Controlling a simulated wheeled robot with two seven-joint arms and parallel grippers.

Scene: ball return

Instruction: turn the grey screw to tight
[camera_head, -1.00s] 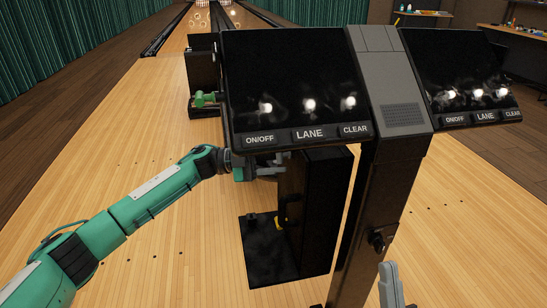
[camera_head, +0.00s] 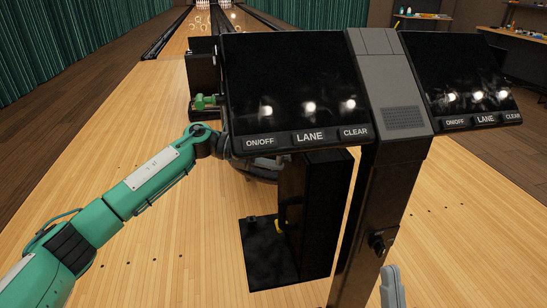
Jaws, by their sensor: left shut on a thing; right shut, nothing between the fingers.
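I cannot make out the grey screw in the head view; the console screen and my own gripper cover that spot. My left gripper (camera_head: 264,174) is partly hidden below the left screen's lower edge, against the upper left side of a black box (camera_head: 317,215). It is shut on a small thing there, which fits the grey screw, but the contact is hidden. My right gripper (camera_head: 392,288) is only partly in view at the bottom edge, right of the console post. It is shut and empty.
The left screen (camera_head: 290,85) hangs over my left gripper. The console post (camera_head: 365,230) with a dark knob (camera_head: 377,243) stands between my grippers. A green fitting (camera_head: 205,101) is behind the screen's left edge. A black base plate (camera_head: 262,255) lies on the open wooden floor.

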